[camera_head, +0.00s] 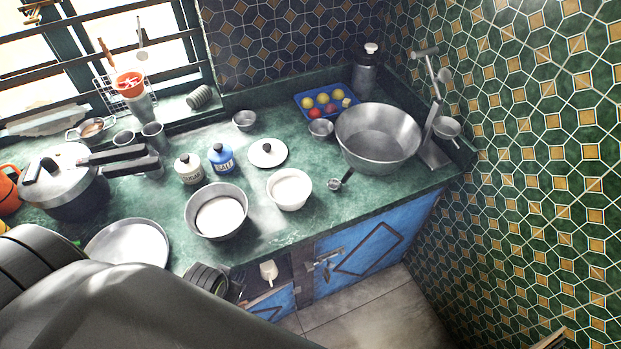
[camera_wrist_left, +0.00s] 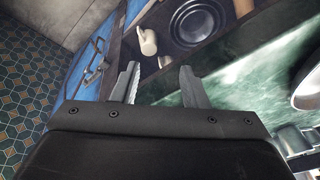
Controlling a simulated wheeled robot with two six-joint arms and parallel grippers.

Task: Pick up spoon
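A small spoon-like utensil (camera_head: 336,184) with a round metal head and a dark handle lies on the green counter, near the front edge and beside the large metal basin. A long-handled spoon or ladle (camera_head: 142,54) stands at the window rack; I cannot tell which utensil is the task's spoon. My left gripper shows in the left wrist view (camera_wrist_left: 159,73), its two fingers apart with nothing between them. It is near the counter's front edge, well left of the small utensil in the head view. My right gripper is not in view.
The large basin (camera_head: 378,143), a white bowl (camera_head: 289,188) and a metal bowl (camera_head: 216,211) stand on the counter (camera_head: 290,228). A pressure cooker (camera_head: 66,180) and a plate (camera_head: 128,243) are at left. Below the counter edge, a cup (camera_head: 268,271) sits in an open shelf.

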